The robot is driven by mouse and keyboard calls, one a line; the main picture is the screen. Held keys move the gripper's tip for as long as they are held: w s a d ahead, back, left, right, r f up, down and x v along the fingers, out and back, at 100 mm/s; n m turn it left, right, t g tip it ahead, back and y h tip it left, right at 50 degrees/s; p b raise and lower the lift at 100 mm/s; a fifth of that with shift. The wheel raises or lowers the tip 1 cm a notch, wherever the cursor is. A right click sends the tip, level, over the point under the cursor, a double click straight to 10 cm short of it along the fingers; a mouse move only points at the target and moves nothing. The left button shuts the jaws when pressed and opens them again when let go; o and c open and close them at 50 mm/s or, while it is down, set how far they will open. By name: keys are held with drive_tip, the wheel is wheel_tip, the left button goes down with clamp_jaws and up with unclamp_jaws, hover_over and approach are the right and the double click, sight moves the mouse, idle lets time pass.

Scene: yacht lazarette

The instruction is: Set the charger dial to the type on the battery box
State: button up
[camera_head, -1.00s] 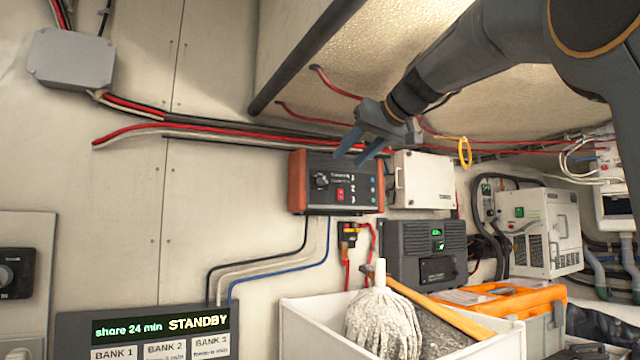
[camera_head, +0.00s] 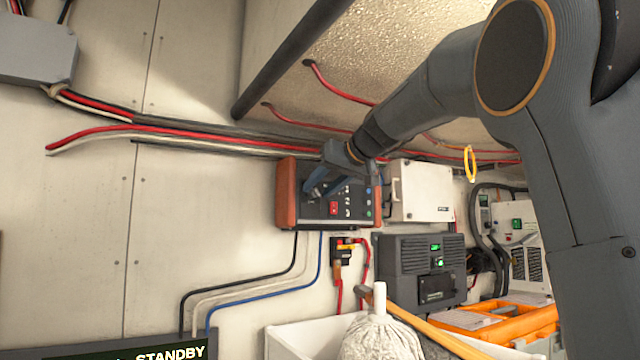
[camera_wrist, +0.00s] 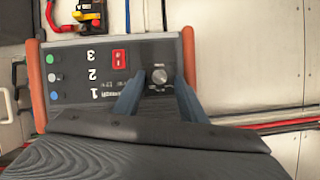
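The charger (camera_head: 352,211) is a dark panel with orange-red end caps on the wall; it appears upside down in the wrist view (camera_wrist: 70,68). Its round dial (camera_wrist: 159,75) has a grey knob; I cannot read its setting. Numbers 1, 2, 3 and a red switch (camera_wrist: 119,58) share the panel. My gripper (camera_head: 322,190) is open in front of the panel, with a blue finger on either side of the dial in the wrist view (camera_wrist: 158,92). Whether the fingers touch the knob is unclear. I cannot tell which box is the battery box, and no type label is readable.
A white latched box (camera_head: 427,190) sits right of the charger. Below are a dark grey unit with green displays (camera_head: 400,262), a white bin (camera_head: 290,340) with a mop (camera_head: 378,338), and an orange case (camera_head: 530,325).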

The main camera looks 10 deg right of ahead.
drive_tip(key=shift+w+a+f, duration=0.15)
drive_tip(key=shift+w, duration=0.2)
clamp_jaws()
drive_tip(key=shift+w+d+f+m+y+b, duration=0.1)
drive_tip(key=shift+d+m+y+b, duration=0.05)
drive_tip(key=shift+m+y+b, duration=0.4)
drive_tip(key=shift+d+f+m+y+b, duration=0.1)
drive_tip(key=shift+m+y+b, duration=0.25)
drive_tip(key=shift+m+b, duration=0.25)
drive_tip(key=m+y+b, duration=0.2)
drive_tip(key=m, duration=0.1)
drive_tip(key=shift+d+m+b, duration=0.1)
drive_tip(key=shift+m+b, duration=0.2)
drive_tip(key=shift+m, duration=0.05)
drive_tip(key=shift+r+g+y, duration=0.1)
drive_tip(key=shift+g+y, duration=0.2)
